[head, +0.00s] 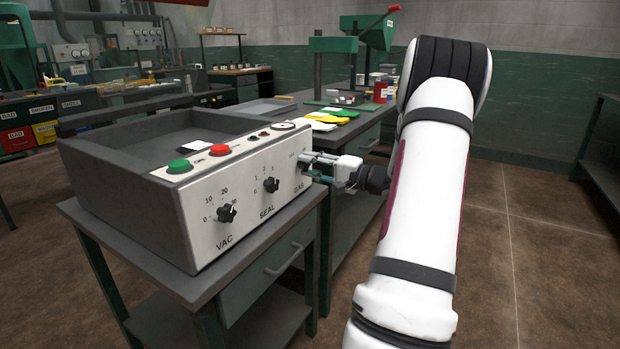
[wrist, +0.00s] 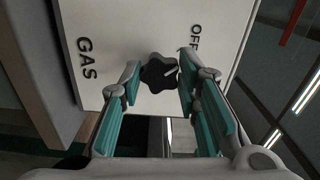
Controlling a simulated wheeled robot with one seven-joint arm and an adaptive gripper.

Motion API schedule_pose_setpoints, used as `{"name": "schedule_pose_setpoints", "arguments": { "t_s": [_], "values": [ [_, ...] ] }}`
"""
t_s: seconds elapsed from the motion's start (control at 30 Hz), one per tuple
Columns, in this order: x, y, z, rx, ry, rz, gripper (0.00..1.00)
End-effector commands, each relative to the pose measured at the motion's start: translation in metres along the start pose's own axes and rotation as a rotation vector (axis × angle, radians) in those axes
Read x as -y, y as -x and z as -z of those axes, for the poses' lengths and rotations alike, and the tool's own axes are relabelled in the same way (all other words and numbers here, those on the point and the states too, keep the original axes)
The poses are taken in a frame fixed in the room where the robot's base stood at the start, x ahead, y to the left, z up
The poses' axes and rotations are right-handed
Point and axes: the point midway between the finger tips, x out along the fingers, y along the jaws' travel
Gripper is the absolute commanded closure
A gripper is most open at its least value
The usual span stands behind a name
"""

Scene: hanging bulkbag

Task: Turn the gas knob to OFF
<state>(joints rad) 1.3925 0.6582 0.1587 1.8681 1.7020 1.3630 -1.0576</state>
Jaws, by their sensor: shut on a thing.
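The black lobed gas knob (wrist: 158,74) is on the pale panel (wrist: 110,28) in the wrist view, between the labels GAS and OFF. A white pointer line on it points right and slightly up, roughly toward the OFF side; exact alignment is unclear. My gripper (wrist: 158,66) is shut on the knob, one finger on each side. In the head view my gripper (head: 310,163) is at the right end of the machine's front panel (head: 245,205), above the GAS label, and hides the knob.
The VAC knob (head: 227,213) and SEAL knob (head: 271,185) are to the left on the same panel. Green (head: 179,166) and red (head: 218,150) buttons are on top. The machine stands on a grey cart (head: 190,285). A workbench (head: 355,140) is behind. Floor at right is clear.

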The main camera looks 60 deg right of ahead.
Motion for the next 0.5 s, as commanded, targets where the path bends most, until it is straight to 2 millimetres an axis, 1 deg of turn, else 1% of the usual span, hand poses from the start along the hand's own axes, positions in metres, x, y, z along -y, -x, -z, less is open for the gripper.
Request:
{"name": "schedule_pose_setpoints", "arguments": {
  "t_s": [0.03,0.2,0.5],
  "values": [
    [-0.0039,-0.0003,-0.0009,0.001,0.017,-0.002,0.98],
    [-0.0028,-0.0001,-0.0007,0.001,0.064,-0.003,0.98],
    [-0.0015,0.0000,-0.0005,0.001,0.090,-0.003,0.98]
  ]
}}
